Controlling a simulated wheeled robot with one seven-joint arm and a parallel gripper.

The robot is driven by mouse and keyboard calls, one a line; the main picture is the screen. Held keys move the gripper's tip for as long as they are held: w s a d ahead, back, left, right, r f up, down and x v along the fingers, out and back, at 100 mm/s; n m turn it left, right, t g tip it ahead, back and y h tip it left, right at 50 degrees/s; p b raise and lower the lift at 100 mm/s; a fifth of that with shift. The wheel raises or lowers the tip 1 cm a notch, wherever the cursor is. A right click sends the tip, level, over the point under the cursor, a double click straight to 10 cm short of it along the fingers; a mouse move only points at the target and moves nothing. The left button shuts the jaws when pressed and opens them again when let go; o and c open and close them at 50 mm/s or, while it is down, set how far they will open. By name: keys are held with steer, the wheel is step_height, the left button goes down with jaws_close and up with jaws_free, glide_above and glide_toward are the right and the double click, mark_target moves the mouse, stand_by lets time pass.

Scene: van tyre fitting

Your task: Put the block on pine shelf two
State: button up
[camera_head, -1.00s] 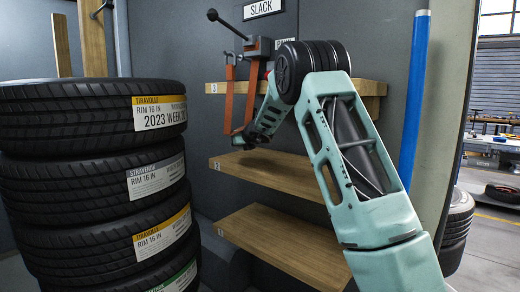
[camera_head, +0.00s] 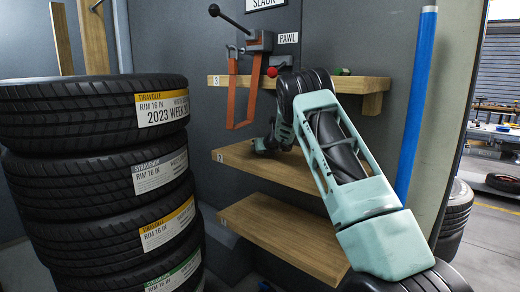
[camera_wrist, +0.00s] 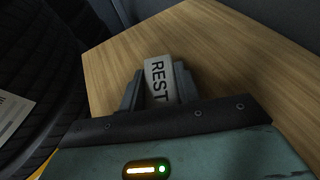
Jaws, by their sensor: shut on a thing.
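A pale block (camera_wrist: 158,80) marked "REST" sits between the two dark fingers of my gripper (camera_wrist: 158,88) in the wrist view, and the gripper is shut on it. In the head view my gripper (camera_head: 263,147) is low over the left part of pine shelf two (camera_head: 285,173), the middle shelf with a "2" tag. The block cannot be made out in the head view. In the wrist view the wood of the shelf (camera_wrist: 225,50) lies beneath the block. I cannot tell whether the block touches it.
Pine shelf three (camera_head: 375,84) is above, with a ratchet strap (camera_head: 240,95) hanging at its left and a small green item (camera_head: 342,71) on it. Pine shelf one (camera_head: 285,238) is below and looks bare. A tyre stack (camera_head: 90,180) stands left; a blue pole (camera_head: 417,100) is right.

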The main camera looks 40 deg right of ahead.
steer(key=shift+d+f, duration=0.15)
steer(key=shift+f, duration=0.05)
steer(key=shift+f, duration=0.1)
steer(key=o, duration=1.1)
steer(key=shift+c, duration=0.2)
